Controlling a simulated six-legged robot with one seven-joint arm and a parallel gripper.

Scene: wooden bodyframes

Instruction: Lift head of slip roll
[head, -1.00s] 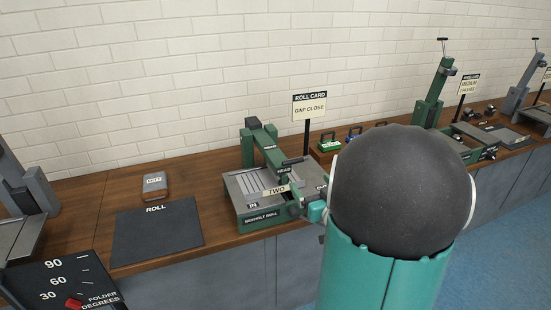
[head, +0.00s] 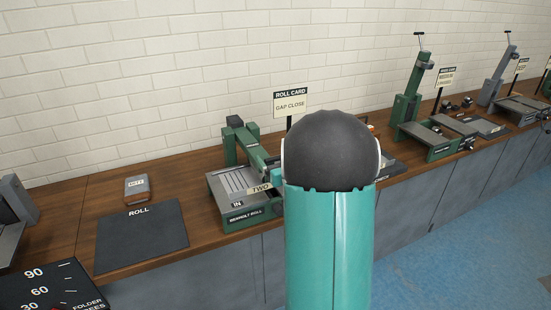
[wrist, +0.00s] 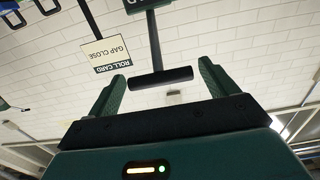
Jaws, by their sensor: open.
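The slip roll (head: 240,190) is a green machine with a grey bed marked IN, on the wooden bench in the head view. Its green upright (head: 232,145) rises at the back, and my arm hides its right part. In the wrist view a black T-shaped handle bar (wrist: 160,77) on a dark stem shows between the fingertips of my gripper (wrist: 161,72). The fingers are open, with one on each side of the bar. I cannot tell whether they touch it. The head view hides my gripper behind my arm.
The roll card (head: 290,102) reading GAP CLOSE stands behind the slip roll. A dark ROLL mat (head: 140,238) and a small grey-topped block (head: 137,188) lie to the left. Another green machine (head: 410,105) stands to the right. A folder degrees dial (head: 50,287) is at lower left.

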